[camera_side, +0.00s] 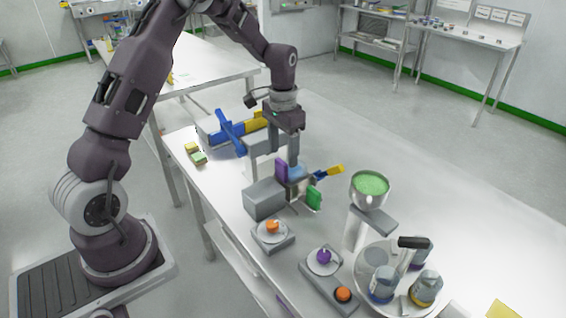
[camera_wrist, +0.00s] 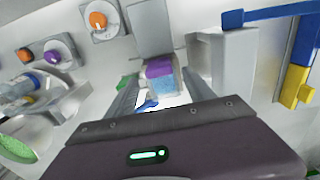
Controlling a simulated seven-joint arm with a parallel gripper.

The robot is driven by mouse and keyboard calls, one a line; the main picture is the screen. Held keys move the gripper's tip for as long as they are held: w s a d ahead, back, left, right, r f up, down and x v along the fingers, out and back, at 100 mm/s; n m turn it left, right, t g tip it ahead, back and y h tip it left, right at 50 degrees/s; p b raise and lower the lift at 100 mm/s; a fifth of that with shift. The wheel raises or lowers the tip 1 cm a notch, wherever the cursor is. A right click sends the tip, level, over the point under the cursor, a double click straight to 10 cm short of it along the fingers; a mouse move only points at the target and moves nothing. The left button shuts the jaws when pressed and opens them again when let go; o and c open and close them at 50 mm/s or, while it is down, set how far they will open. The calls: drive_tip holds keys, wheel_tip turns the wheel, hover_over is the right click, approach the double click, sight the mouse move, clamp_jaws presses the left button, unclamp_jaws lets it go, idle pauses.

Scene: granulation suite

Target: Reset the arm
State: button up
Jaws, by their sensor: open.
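My arm is bent over the white bench. My gripper (camera_side: 283,158) points down above a small group of coloured pieces beside a grey box. In the wrist view my gripper (camera_wrist: 160,88) has its two fingers spread apart. A purple and blue piece (camera_wrist: 160,73) shows between and beyond the fingers; I cannot tell how near it is to them. In the side view a purple piece (camera_side: 281,171) and a green piece (camera_side: 314,198) stand near the fingertips, partly hidden.
A grey box (camera_side: 263,198) stands close to my gripper. A cup of green material (camera_side: 369,186) sits on a raised stand to the right. Knob units with an orange knob (camera_side: 272,226) and a purple knob (camera_side: 323,256) are in front. A blue-handled item (camera_side: 230,132) lies behind. The bench's right back is clear.

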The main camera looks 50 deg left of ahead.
wheel_tip(320, 180, up, 2)
drive_tip(key=shift+r, duration=0.1)
drive_tip(key=s+d+r+t, duration=0.1)
drive_tip(key=s+d+r, duration=0.35)
drive_tip(key=r, duration=0.25)
drive_tip(key=s+d+r+t, duration=0.1)
drive_tip(key=s+d+r, duration=0.2)
drive_tip(key=s+r, duration=0.3)
drive_tip(key=s+d+r+t, duration=0.1)
drive_tip(key=s+d, duration=0.2)
drive_tip(key=s, duration=0.5)
drive_tip(key=s+d+r+t, duration=0.2)
drive_tip(key=s+d, duration=0.1)
drive_tip(key=s, duration=0.6)
drive_tip(key=shift+r+t, duration=0.2)
drive_tip(key=shift+t, duration=0.1)
